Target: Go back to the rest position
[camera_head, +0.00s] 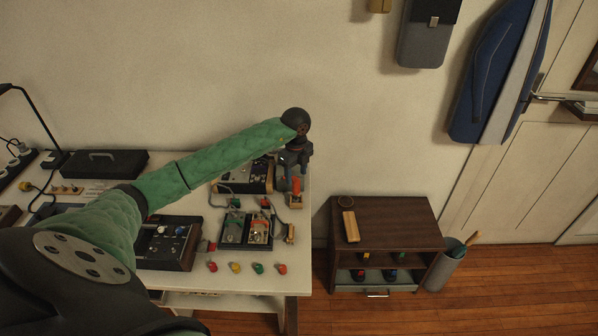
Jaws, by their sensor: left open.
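My left arm (185,175), in a green quilted sleeve, reaches from the lower left across the white table. My left gripper (292,176) points down over the table's far right corner. Its jaws are open. A small orange-red object (296,187) shows right at the fingertips; whether they touch it I cannot tell. My right gripper is not in view.
The white table (225,281) holds pedals on a board (247,230), a dark device (168,246), another device (243,177), several coloured plugs (236,267) and a black case (105,163). A brown cabinet (385,212) and a grey bin (446,268) stand right. Floor (500,300) is clear.

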